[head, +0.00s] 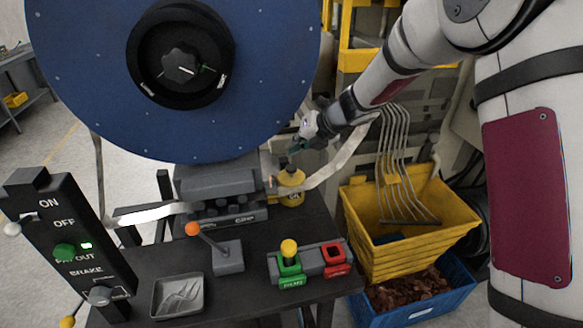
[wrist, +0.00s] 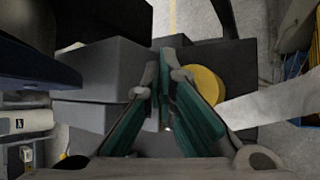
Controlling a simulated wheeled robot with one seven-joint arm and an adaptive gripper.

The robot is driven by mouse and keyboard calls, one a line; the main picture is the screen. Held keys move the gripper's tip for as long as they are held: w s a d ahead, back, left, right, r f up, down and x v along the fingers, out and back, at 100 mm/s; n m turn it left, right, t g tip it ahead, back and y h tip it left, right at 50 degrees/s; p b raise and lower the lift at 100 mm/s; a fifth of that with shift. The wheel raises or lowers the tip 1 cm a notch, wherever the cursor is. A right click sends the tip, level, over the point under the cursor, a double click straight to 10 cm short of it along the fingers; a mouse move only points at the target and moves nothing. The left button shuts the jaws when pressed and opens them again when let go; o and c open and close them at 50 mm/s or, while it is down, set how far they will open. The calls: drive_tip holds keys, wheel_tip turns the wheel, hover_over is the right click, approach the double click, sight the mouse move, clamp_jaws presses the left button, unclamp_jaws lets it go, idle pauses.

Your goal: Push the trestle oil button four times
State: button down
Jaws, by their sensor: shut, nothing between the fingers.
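A small yellow oil container (head: 291,188) with a dark top stands at the back of the dark bench, beside the grey trestle block (head: 215,181). I cannot make out a separate oil button on it. In the wrist view a round yellow surface (wrist: 203,84) shows just right of my fingers, partly hidden by them; it looks like the same container. My gripper (head: 300,146) is above the container, close to the blue reel's right edge. Its teal fingers (wrist: 172,62) are shut and empty, and appear apart from the container.
The big blue reel (head: 85,85) stands left of my gripper. A yellow bin (head: 405,240) stands right, above a blue crate (head: 425,300).

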sight(294, 166)
drive_tip(key=shift+f, duration=1.3)
drive_tip(key=shift+f, duration=0.1)
idle(0.4)
drive_tip(key=shift+f, duration=0.3)
drive_tip(key=shift+f, duration=0.95)
idle(1.0)
drive_tip(key=shift+r, duration=1.4)
drive_tip(key=shift+r, duration=2.5)
